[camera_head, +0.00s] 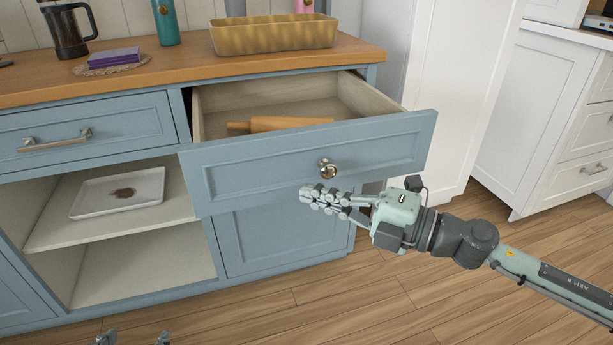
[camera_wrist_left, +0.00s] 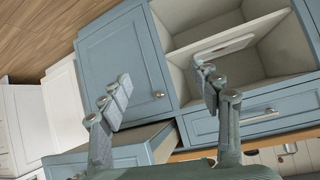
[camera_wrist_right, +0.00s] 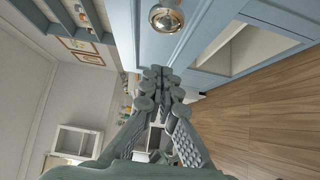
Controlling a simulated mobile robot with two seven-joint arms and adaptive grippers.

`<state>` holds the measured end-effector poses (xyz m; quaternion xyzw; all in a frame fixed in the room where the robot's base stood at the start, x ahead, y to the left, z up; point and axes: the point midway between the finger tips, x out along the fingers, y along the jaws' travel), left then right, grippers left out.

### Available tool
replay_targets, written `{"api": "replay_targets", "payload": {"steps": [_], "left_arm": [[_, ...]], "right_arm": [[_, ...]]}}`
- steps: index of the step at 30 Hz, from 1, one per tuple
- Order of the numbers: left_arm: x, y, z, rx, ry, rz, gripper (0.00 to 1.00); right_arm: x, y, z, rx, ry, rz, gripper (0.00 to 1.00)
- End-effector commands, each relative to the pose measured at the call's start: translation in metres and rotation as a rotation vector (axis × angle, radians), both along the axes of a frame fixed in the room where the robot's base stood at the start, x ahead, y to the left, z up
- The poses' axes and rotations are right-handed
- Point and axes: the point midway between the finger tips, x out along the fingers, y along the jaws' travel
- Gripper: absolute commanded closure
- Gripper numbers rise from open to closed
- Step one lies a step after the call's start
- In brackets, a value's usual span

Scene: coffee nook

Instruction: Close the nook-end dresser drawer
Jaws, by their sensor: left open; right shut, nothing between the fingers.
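The blue dresser drawer (camera_head: 250,178) at the right, nook end of the dresser is pulled well out. A wooden rolling pin (camera_head: 290,123) lies inside it. Its front has a round metal knob (camera_head: 328,169), which also shows at the top of the right wrist view (camera_wrist_right: 166,17). My right gripper (camera_head: 312,197) is shut and empty, just below the knob in front of the drawer face; I cannot tell whether it touches. My left gripper (camera_head: 134,340) is open and empty, with only its fingertips showing at the bottom edge. The open drawer also shows in the left wrist view (camera_wrist_left: 115,150).
The closed left drawer (camera_head: 90,130) has a bar handle. An open shelf below it holds a white tray (camera_head: 90,200). On the wooden top (camera_head: 190,68) stand a gold loaf pan (camera_head: 273,35), purple books (camera_head: 114,58) and a French press (camera_head: 66,30). The floor in front is clear.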

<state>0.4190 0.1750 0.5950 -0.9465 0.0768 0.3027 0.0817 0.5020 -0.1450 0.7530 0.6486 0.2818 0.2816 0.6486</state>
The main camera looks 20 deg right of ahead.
Motion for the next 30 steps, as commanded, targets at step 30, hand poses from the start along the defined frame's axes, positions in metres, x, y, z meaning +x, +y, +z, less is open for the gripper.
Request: {"api": "replay_targets", "payload": {"steps": [30], "left_arm": [[-0.024, 0.027, -0.022, 0.06, 0.162, 0.05, 0.37]], "right_arm": [[0.052, 0.006, 0.002, 0.001, -0.002, -0.001, 1.0]]}}
